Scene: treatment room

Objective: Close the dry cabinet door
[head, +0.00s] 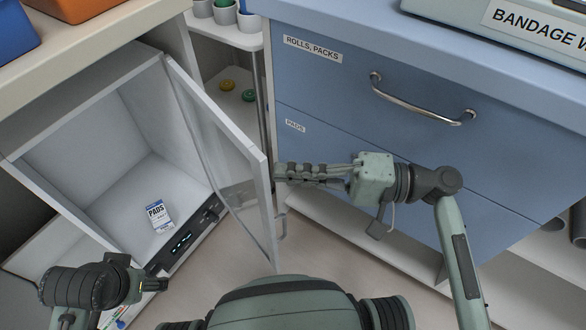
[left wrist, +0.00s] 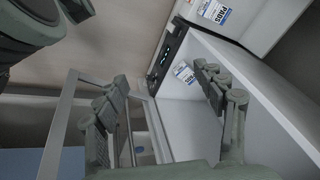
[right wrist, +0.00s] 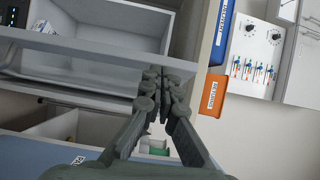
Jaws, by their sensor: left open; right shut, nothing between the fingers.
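The dry cabinet (head: 40,190) stands at the left in the head view, with its interior open to view. Its framed glass door (head: 228,160) is swung wide open on the cabinet's right side. A box of pads (head: 157,214) lies inside on the cabinet floor. My right gripper (head: 280,173) is shut and empty, its fingertips beside the outer face of the door's free edge; I cannot tell if they touch. My left gripper (left wrist: 170,115) is open and empty near the cabinet's front. In the right wrist view the shut fingers (right wrist: 163,75) overlap the door (right wrist: 80,48).
Blue drawers (head: 400,100) with a metal handle (head: 420,108) stand behind my right arm. A shelf with cups (head: 225,12) and rolls (head: 228,86) is behind the door. A bandage box (head: 490,22) sits on the counter. Floor shows below the door.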

